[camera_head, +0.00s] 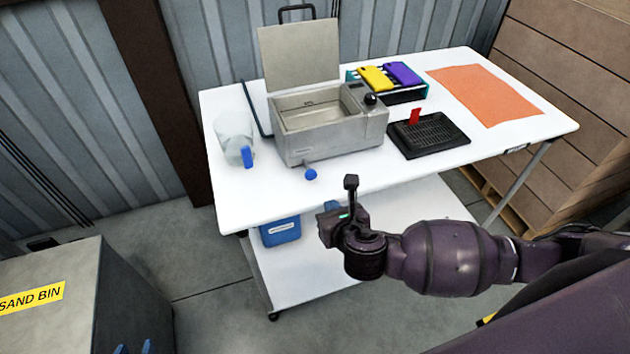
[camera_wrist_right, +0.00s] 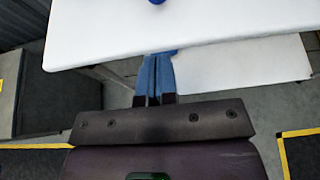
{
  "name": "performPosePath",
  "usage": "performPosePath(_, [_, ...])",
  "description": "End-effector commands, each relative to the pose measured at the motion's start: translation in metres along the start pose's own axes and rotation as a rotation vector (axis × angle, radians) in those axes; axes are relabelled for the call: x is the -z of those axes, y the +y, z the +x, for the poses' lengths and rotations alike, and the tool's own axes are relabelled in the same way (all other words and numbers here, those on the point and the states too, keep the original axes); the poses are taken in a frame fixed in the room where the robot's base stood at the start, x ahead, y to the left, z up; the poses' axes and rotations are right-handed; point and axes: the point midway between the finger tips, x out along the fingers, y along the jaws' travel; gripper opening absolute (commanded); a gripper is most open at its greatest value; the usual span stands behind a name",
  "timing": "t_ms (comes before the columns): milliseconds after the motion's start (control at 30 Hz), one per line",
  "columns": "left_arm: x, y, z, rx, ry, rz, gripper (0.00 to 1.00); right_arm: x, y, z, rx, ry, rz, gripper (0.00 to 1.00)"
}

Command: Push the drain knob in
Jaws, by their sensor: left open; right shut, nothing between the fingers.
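The drain knob (camera_head: 311,174) is a small blue ball sticking out at the low front of a grey metal basin (camera_head: 335,138) with its lid (camera_head: 300,58) raised. A blue bit, probably the knob, shows at the top edge of the right wrist view (camera_wrist_right: 157,2). My right gripper (camera_wrist_right: 158,62) is shut and empty, its blue fingers side by side. In the head view my right gripper (camera_head: 328,209) is in front of the table's near edge, apart from the knob. My left gripper (camera_head: 133,348) is open at the bottom edge, mostly out of frame, far from the knob.
A clear jug with a blue handle (camera_head: 247,156) stands left of the basin. A black tray (camera_head: 429,135) with a red piece is to the right. Yellow and purple items sit on a rack behind. The white table (camera_head: 262,198) is bare around the knob. A blue container (camera_head: 281,231) is below.

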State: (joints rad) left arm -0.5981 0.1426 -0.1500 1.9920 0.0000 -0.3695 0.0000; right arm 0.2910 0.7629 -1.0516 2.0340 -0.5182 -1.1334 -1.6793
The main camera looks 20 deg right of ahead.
Motion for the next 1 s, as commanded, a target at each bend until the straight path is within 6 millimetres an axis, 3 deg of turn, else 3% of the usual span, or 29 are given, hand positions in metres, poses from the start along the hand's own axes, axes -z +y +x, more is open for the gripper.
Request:
performPosePath(500, [-0.01, 0.001, 0.004, 0.0, -0.007, 0.0, 0.43, -0.003, 0.0, 0.089, -0.001, -0.002, 0.002, 0.0])
performPosePath(733, [-0.012, 0.0, 0.002, 0.001, -0.011, -0.001, 0.43, -0.017, 0.0, 0.111, -0.001, 0.0, 0.003, 0.0])
performPosePath(1000, [-0.011, 0.0, 0.002, 0.001, -0.011, -0.001, 0.43, -0.021, 0.0, 0.117, -0.001, 0.0, 0.003, 0.0])
